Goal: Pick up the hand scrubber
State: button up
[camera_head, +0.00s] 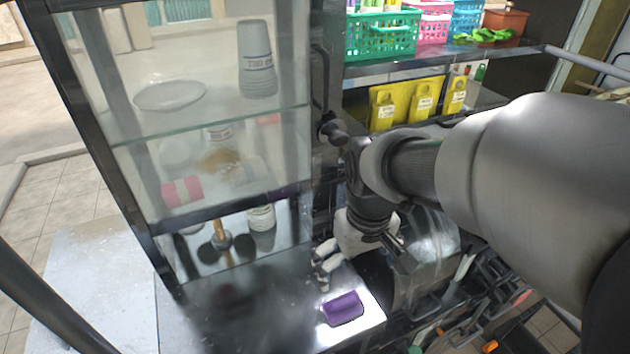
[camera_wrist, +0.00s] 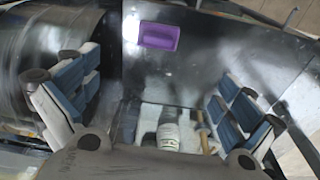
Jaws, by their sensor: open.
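The hand scrubber is a small purple block (camera_head: 343,309) lying flat on the shiny metal counter in the head view, near its lower edge. It also shows in the wrist view (camera_wrist: 159,36), at the top centre, beyond and between the spread fingers. My gripper (camera_wrist: 150,100) is open and empty, with blue-padded fingers wide apart. In the head view my gripper (camera_head: 325,268) hangs above and behind the scrubber, apart from it; part of it is hidden by my wrist.
A glass cabinet (camera_head: 200,130) with cups and a plate stands left of my gripper. A metal drum (camera_head: 432,250) is close on the right. A white bottle (camera_wrist: 168,135) shows low in the wrist view. Coloured baskets (camera_head: 382,36) sit on a shelf behind. Bare counter (camera_head: 240,318) lies left of the scrubber.

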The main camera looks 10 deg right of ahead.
jog(key=w+f+g+p, duration=0.1)
jog(key=w+f+p, duration=0.1)
jog(key=w, duration=0.2)
jog(key=b, duration=0.3)
send_near(345, 301)
jog(key=shift+n, duration=0.4)
jog(key=f, duration=0.6)
jog(key=shift+w+a, duration=0.2)
jog(key=shift+w, duration=0.15)
notch_tip(345, 301, down, 5)
jog(key=shift+s+d+f+b, duration=0.1)
jog(key=shift+s+d+b, duration=0.1)
jog(key=shift+b, duration=0.9)
jog(key=shift+c, duration=0.4)
jog(key=c, duration=1.1)
